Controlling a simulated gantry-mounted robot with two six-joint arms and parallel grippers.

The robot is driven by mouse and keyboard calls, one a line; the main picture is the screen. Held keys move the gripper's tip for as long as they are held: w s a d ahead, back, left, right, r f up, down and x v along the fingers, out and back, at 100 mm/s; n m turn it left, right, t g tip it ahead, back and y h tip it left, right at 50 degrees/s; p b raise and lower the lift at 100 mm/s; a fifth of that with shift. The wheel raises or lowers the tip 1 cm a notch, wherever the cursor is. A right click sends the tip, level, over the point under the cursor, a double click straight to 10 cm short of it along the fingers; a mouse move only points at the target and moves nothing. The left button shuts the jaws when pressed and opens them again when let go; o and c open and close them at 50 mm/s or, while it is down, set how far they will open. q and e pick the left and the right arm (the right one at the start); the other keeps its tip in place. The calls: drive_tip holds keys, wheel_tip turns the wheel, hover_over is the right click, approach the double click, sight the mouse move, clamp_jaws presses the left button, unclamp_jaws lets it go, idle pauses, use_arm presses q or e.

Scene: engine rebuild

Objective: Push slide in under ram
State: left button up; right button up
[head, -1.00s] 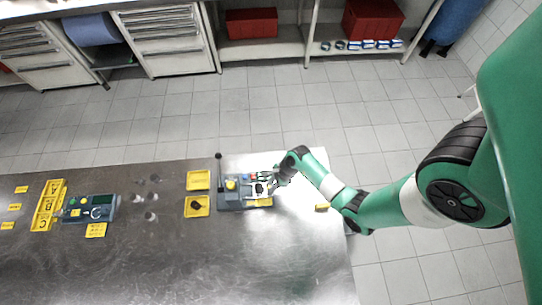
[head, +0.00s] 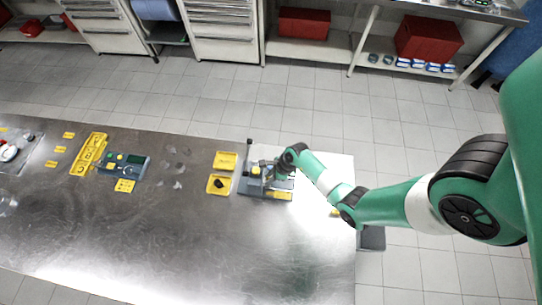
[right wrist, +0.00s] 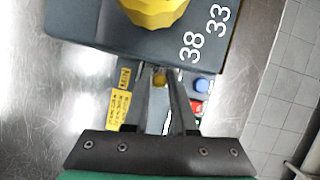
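The grey-blue press unit (head: 250,188) stands near the right end of the steel table in the head view, with a black-knobbed lever (head: 249,142) at its back left. My right gripper (head: 277,173) is low over the unit's right part and hides the slide and ram area there. In the right wrist view, the fingers of my right gripper (right wrist: 160,80) stand close on both sides of a small brass knob (right wrist: 160,78), which fills the gap; it seems to belong to the slide. The ram cannot be made out. My left gripper is not in view.
The wrist view shows a big yellow knob (right wrist: 153,10), a blue button (right wrist: 201,85) and yellow labels (right wrist: 120,109) close to the fingers. Yellow trays (head: 226,161) stand left of the unit. A control box (head: 124,165) sits farther left. The table's front is clear.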

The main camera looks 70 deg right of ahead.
drive_tip(key=o, duration=0.3)
drive_tip(key=shift+w, duration=0.1)
drive_tip(key=shift+o, duration=0.2)
drive_tip(key=shift+r, duration=0.4)
drive_tip(key=p+v, duration=0.3)
drive_tip(key=v, duration=0.8)
drive_tip(key=shift+f, duration=0.1)
